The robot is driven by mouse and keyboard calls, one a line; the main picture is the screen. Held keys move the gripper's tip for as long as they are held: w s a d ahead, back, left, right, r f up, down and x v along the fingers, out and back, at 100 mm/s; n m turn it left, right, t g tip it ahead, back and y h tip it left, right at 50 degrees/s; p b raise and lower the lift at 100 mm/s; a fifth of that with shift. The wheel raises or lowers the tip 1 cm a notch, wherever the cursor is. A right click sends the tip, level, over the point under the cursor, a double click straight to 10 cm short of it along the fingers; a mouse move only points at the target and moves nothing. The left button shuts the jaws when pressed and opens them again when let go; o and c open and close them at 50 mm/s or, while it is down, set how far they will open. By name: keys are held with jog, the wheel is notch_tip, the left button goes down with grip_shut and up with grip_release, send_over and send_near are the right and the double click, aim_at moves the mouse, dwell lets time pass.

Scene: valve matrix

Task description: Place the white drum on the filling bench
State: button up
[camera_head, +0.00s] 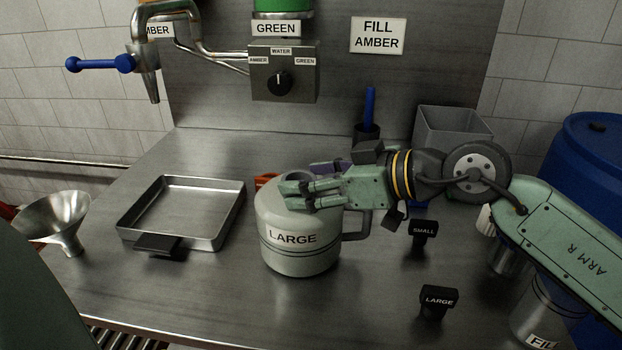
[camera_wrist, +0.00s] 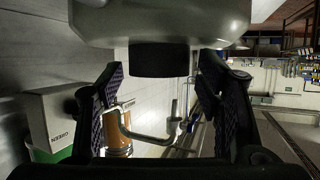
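The white drum (camera_head: 298,236), labelled LARGE, stands upright on the steel bench (camera_head: 190,290), with a grey handle (camera_head: 357,224) on its right side. My gripper (camera_head: 292,190) reaches in from the right, level with the drum's top, and hides part of it. In the wrist view the drum's white body (camera_wrist: 160,22) fills the top edge, and its dark cap (camera_wrist: 160,60) lies between my fingers (camera_wrist: 160,85). The fingers stand apart with a narrow gap on each side of the cap, so my gripper looks open.
A metal tray (camera_head: 185,215) and a funnel (camera_head: 56,218) are at left. Black SMALL (camera_head: 423,231) and LARGE (camera_head: 438,299) markers stand right of the drum. A selector box (camera_head: 284,72) and a blue-handled tap (camera_head: 148,70) are behind. A grey bin (camera_head: 452,125) stands back right.

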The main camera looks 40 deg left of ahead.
jog(key=shift+o, duration=0.6)
jog(key=shift+r, duration=0.15)
jog(key=b+v, duration=0.3)
jog(key=v, duration=0.9)
